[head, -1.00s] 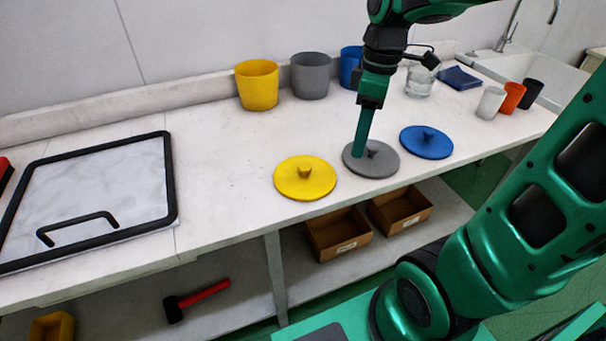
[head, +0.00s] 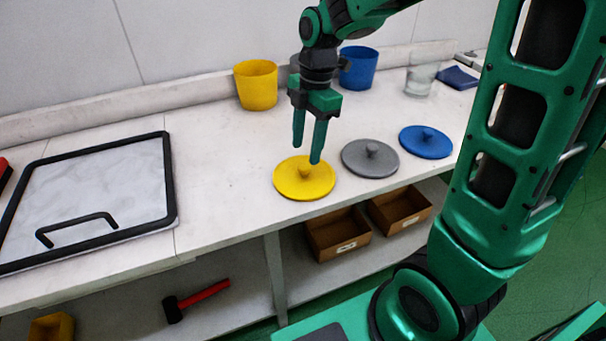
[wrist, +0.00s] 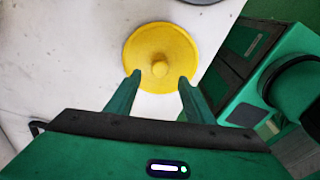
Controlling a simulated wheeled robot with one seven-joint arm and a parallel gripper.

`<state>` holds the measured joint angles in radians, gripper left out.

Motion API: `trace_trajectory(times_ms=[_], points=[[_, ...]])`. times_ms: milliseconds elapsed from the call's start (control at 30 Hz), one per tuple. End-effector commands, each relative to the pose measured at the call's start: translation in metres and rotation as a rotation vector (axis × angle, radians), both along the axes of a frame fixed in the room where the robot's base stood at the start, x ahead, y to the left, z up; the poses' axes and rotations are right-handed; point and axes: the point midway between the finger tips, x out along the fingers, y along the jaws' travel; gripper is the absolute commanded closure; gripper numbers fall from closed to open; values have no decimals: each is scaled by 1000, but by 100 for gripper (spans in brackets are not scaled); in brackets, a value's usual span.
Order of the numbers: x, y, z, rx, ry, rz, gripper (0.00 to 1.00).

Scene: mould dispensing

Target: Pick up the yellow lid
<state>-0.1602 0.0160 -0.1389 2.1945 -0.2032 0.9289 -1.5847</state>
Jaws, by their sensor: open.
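The yellow lid (head: 296,186) is a flat round disc with a small knob, lying on the white counter near its front edge. It also shows in the wrist view (wrist: 150,45), with its knob between and slightly beyond my fingertips. My gripper (head: 306,154) is open and empty, pointing down above the lid. In the head view one fingertip overlaps the lid's far part and partly hides the knob. In the wrist view my gripper (wrist: 160,76) has a finger on either side of the knob. I cannot tell the exact height of the fingertips above the lid.
A grey lid (head: 358,168) and a blue lid (head: 425,150) lie to the right. A yellow cup (head: 256,90), a partly hidden grey cup and a blue cup (head: 358,70) stand behind. A black-framed panel (head: 100,185) lies at left. The counter between is clear.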

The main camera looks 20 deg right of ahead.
Motion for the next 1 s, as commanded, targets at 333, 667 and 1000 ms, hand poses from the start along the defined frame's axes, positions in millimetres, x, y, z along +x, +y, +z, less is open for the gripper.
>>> trace_trajectory(times_ms=[333, 667, 1000], points=[[0, 3, -43, 0, 3, -1, 52], [1, 4, -50, 0, 1, -1, 52], [1, 4, -50, 0, 1, -1, 100]])
